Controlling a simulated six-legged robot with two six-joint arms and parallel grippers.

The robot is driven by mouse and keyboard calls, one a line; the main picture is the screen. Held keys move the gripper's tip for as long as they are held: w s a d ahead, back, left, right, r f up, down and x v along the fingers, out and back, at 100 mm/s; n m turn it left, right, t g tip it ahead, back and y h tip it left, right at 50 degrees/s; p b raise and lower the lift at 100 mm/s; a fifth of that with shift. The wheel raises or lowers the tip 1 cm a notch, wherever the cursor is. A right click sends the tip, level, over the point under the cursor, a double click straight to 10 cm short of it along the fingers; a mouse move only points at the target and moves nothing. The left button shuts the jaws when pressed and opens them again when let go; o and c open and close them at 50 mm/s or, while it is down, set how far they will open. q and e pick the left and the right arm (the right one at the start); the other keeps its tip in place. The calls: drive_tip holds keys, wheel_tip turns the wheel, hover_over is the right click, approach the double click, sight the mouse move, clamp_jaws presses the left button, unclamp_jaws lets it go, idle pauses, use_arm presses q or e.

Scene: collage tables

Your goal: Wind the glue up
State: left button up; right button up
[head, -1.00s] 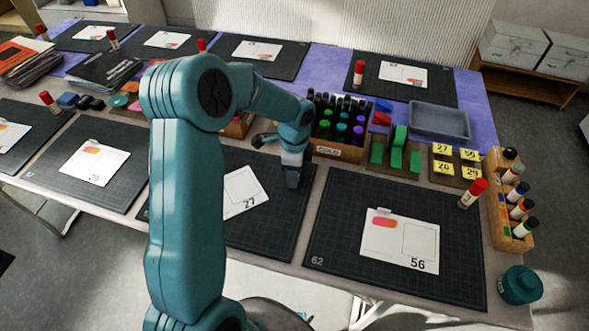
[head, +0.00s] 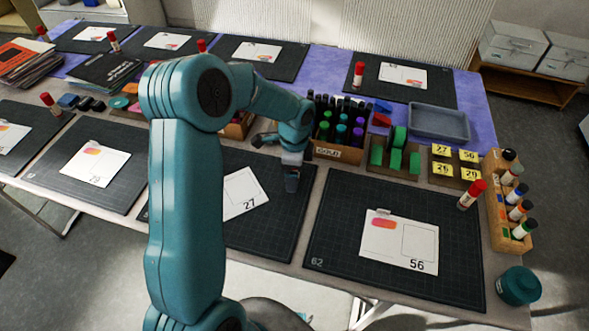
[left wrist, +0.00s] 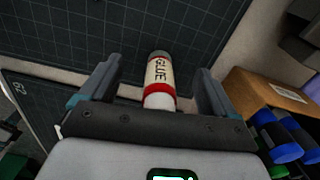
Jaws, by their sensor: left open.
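My left gripper (head: 291,185) is low over the right part of the middle dark mat (head: 270,222) in the head view. In the left wrist view its two fingers (left wrist: 154,92) are apart. A white glue stick (left wrist: 161,72) with red bands and the word GLUE shows between them, with clear space on both sides. Its far end is greyish and its near end is partly hidden by the gripper body. The gripper hides this stick in the head view. My right gripper is not in view.
A wooden box of dark bottles (head: 338,153) stands just behind the gripper; blue-topped bottles (left wrist: 284,150) show close on the right in the wrist view. Card 27 (head: 243,192) lies left of the gripper.

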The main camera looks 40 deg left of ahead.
use_arm(q)
drive_tip(key=shift+r+p, duration=2.4)
drive_tip(key=shift+r, duration=1.1)
